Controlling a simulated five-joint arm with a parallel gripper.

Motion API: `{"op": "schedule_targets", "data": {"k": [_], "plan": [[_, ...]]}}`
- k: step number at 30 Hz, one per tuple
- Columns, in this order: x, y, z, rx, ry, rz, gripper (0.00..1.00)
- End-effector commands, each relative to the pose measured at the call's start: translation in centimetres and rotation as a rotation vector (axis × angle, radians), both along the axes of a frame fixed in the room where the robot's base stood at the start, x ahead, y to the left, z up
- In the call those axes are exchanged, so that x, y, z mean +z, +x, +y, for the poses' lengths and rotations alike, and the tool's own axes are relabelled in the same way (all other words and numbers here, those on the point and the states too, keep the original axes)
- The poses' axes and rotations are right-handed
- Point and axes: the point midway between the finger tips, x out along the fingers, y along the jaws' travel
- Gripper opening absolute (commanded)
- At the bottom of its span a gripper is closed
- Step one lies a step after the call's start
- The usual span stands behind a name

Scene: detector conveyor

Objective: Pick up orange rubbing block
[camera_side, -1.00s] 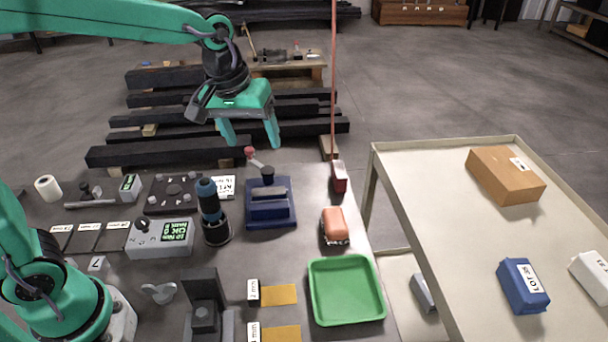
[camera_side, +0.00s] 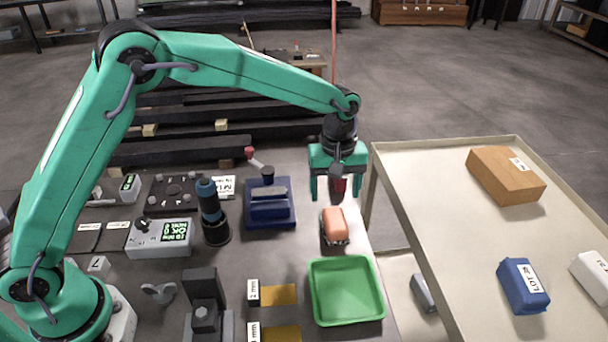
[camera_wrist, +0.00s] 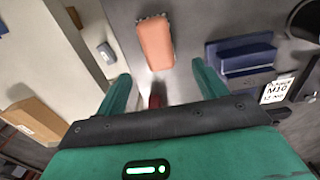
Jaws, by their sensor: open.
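The orange rubbing block (camera_side: 335,222) sits on the grey table near its right edge, just behind the green tray. In the wrist view the block (camera_wrist: 156,42) lies ahead of the fingers, roughly between their lines. My gripper (camera_side: 338,192) is open and empty, pointing down above the table, a little behind the block in the side view. Its two green fingers (camera_wrist: 160,82) show apart in the wrist view. A small red object (camera_side: 340,187) is partly hidden by the gripper; in the wrist view it shows (camera_wrist: 157,95) between the fingers.
The green tray (camera_side: 346,318) stands in front of the block. A blue fixture (camera_side: 270,219) stands left of it, with a dark cylinder (camera_side: 215,228) beyond. A cart (camera_side: 430,190) with a brown box (camera_side: 505,176) and a blue block (camera_side: 523,286) is on the right.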

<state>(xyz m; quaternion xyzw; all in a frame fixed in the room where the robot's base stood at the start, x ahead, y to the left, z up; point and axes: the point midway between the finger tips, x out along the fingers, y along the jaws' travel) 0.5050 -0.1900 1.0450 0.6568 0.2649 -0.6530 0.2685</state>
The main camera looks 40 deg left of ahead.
Motion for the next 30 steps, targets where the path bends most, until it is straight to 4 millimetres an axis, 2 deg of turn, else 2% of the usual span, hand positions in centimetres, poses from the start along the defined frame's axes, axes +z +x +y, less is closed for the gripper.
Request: {"op": "schedule_targets", "data": {"k": [10, 18, 26, 30], "plan": [[-1.0, 0.2, -0.4, 0.013, 0.003, 0.008, 0.71], [-3.0, 0.2, -0.4, 0.012, 0.003, 0.008, 0.71], [-3.4, 0.2, -0.4, 0.012, 0.003, 0.007, 0.71], [-4.3, 0.1, -0.4, 0.012, 0.003, 0.008, 0.71]]}}
